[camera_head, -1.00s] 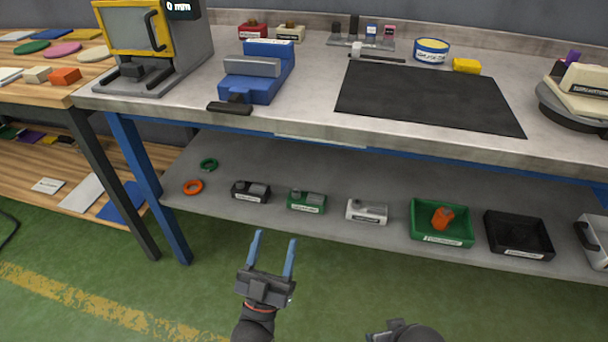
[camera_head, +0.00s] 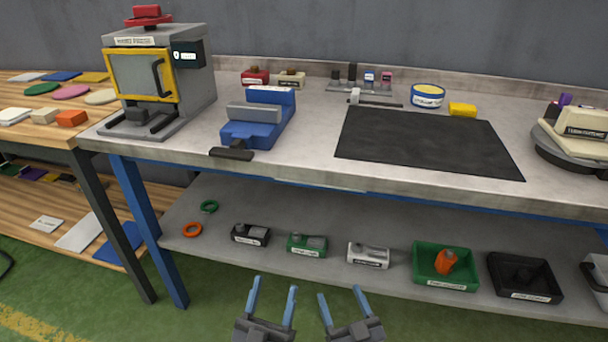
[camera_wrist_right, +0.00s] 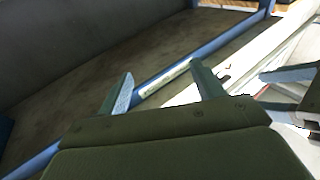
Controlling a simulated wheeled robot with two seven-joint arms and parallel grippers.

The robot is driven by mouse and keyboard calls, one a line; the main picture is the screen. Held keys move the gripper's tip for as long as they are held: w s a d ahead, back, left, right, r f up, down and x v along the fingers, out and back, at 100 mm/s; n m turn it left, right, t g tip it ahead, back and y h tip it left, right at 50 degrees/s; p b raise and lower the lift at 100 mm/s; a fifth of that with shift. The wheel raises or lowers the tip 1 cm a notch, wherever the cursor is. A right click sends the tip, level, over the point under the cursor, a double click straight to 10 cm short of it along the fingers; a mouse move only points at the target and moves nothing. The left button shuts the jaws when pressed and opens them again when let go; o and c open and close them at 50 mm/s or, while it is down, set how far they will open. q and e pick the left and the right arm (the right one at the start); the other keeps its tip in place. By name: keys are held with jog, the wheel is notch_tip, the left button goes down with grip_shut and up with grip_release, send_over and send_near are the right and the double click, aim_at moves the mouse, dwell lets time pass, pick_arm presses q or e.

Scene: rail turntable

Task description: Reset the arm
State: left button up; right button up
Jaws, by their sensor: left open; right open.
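My left gripper (camera_head: 272,302) shows at the bottom middle of the head view, with its two blue fingers apart and nothing between them. My right gripper (camera_head: 343,303) is just to the right of it, also with its fingers apart and empty. Both are in front of the bench, apart from each other and from any object. In the right wrist view, the right gripper's fingers (camera_wrist_right: 162,88) stand wide apart. Part of another blue-fingered gripper shows at the right edge of that view.
The workbench (camera_head: 310,150) carries a yellow-framed machine (camera_head: 140,75), a blue vise (camera_head: 258,118), a black mat (camera_head: 425,140) and a turntable (camera_head: 575,150). The lower shelf (camera_head: 330,210) holds small devices, a green bin (camera_head: 425,270) and a black bin (camera_head: 515,278). Green floor is clear.

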jog(key=shift+s+a+r+t+y, duration=1.1)
jog(key=shift+s+r+t, duration=0.45)
jog(key=shift+r+t, duration=1.75)
pick_arm(q)
jog(key=s+a+f+g+y+p, duration=0.3)
jog(key=a+f+g+y+p, duration=0.1)
jog(key=g+p, duration=1.1)
pick_arm(e)
jog(key=s+d+f+g+h+p, duration=0.1)
jog(key=s+d+f+g+h, duration=0.25)
jog(key=g, duration=1.15)
pick_arm(q)
jog(key=s+a+g+y+p, duration=0.1)
jog(key=s+a+g+p, duration=0.1)
jog(key=s, duration=0.4)
jog(key=s+a+r+g+p, duration=0.1)
jog(key=s+a+g+p, duration=0.1)
jog(key=s+g+p, duration=0.3)
jog(key=shift+s+r+g+y+p, duration=0.3)
jog(key=shift+s+y+p, duration=0.1)
jog(key=shift+s, duration=0.6)
pick_arm(e)
jog(key=s+d+r+g+h, duration=0.1)
jog(key=s+d+g, duration=0.3)
jog(key=s+g, duration=0.4)
jog(key=s+h, duration=0.1)
jog(key=s, duration=0.3)
jog(key=shift+s+d+r+g, duration=0.15)
jog(key=shift+s+r+g, duration=0.05)
jog(key=shift+r+g, duration=0.15)
